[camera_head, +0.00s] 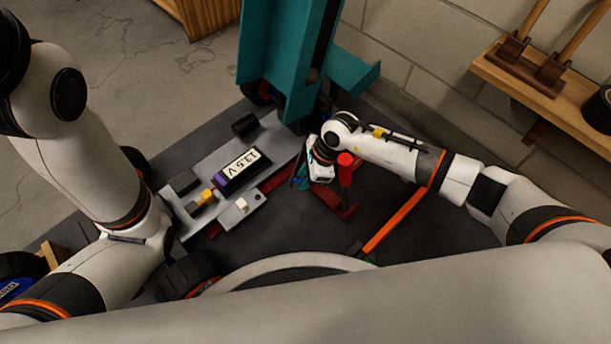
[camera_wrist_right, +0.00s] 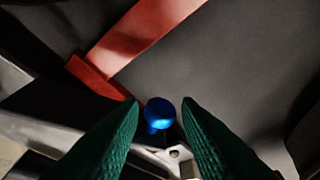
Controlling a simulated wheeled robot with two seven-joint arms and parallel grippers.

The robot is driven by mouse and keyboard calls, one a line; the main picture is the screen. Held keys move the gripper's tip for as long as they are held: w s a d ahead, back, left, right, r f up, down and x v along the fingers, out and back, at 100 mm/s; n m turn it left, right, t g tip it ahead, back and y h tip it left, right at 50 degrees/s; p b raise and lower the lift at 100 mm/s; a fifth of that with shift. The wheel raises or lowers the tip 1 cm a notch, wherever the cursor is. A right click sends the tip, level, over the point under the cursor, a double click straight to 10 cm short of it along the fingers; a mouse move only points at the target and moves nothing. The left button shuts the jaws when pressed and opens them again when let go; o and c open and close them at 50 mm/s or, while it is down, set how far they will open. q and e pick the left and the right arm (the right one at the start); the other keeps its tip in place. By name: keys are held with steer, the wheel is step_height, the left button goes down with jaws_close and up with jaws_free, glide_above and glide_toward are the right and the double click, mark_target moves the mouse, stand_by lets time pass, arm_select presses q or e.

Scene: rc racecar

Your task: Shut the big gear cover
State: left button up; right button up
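My right gripper (camera_head: 302,178) is low over the car's chassis, right of the grey plate, in the head view. In the right wrist view its two green fingertips (camera_wrist_right: 160,108) are apart, one on each side of a round blue knob (camera_wrist_right: 160,112). The knob sits at a pale metal part (camera_wrist_right: 172,155) with a hole. I cannot tell whether the fingers touch the knob. I cannot pick out the big gear cover for certain; my right wrist hides that spot in the head view. My left gripper is out of view; only its arm shows at the left.
The grey plate (camera_head: 228,163) carries a voltage display (camera_head: 242,168) and small parts. A red post (camera_head: 345,172) stands beside my right wrist. A tall teal part (camera_head: 285,60) rises behind. An orange bar (camera_head: 392,222) crosses the dark chassis. A wooden shelf (camera_head: 545,95) is at the right.

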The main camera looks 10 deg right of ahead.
jaws_close()
steer(key=shift+a+r+m+p, duration=0.2)
steer(key=shift+a+m+p, duration=0.2)
steer(key=shift+p, duration=0.25)
steer(key=shift+w+a+f+m+t+p, duration=0.15)
steer(key=shift+a+m+t+p, duration=0.15)
steer(key=shift+m+p, duration=0.1)
jaws_free()
